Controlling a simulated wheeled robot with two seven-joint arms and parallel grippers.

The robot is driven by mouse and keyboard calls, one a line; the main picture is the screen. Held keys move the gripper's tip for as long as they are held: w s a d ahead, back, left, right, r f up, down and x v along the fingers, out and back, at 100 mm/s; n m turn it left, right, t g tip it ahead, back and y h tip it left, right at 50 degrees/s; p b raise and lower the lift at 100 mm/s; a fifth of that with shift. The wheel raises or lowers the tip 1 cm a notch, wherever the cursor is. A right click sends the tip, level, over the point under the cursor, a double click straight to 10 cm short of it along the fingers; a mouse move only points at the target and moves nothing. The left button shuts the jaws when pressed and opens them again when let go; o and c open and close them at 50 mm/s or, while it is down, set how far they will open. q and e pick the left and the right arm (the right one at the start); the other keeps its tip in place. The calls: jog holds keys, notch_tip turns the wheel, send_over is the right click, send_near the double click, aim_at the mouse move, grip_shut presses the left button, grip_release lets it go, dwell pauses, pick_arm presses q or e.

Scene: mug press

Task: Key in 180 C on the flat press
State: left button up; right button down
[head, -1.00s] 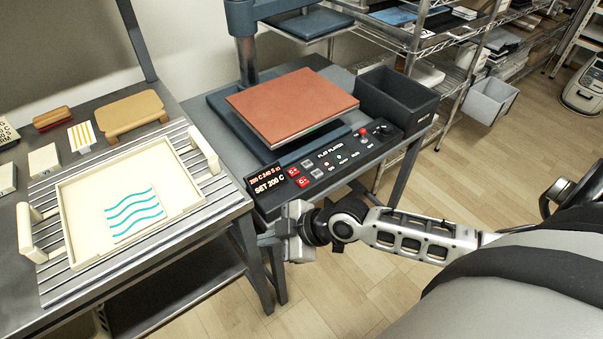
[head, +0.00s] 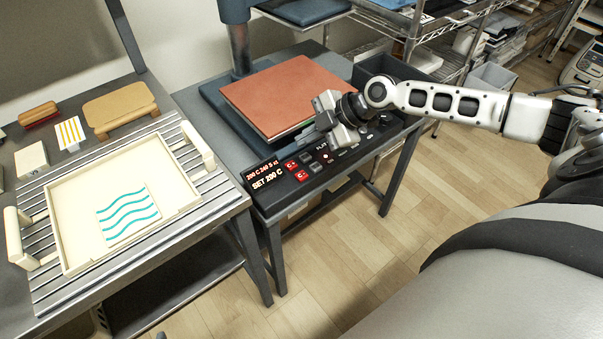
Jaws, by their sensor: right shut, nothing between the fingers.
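The flat press has a reddish-brown pad (head: 285,95) and a dark control panel (head: 275,198) along its front edge. Two red buttons sit beside the display, an upper one (head: 291,165) and a lower one (head: 302,176). My right gripper (head: 325,125) is shut and empty, over the middle of the panel near the pad's front right corner. It hides part of the panel's lettering and controls. I cannot tell whether it touches the panel. My left gripper is not in view.
A cream tray (head: 75,252) with a wavy teal-striped tile (head: 128,212) lies on the slatted table at left. A tan wooden stand (head: 120,107) is behind it. A dark bin (head: 425,68) stands behind my right arm. Wire shelves are at the back.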

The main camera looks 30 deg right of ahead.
jog(key=f, duration=0.1)
jog(key=b, duration=0.5)
send_over(306, 175)
notch_tip(306, 175, down, 7)
jog(key=shift+r, duration=0.1)
jog(key=shift+f+b, duration=0.5)
jog(key=shift+b, duration=0.1)
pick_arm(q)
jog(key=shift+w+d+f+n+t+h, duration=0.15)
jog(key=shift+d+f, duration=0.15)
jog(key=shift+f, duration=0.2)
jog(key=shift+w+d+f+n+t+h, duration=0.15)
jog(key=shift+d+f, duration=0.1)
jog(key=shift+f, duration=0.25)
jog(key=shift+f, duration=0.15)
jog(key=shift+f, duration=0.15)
pick_arm(e)
jog(key=shift+f, duration=0.15)
pick_arm(q)
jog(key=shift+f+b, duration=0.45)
jog(key=shift+b, duration=0.25)
pick_arm(e)
jog(key=shift+f, duration=0.3)
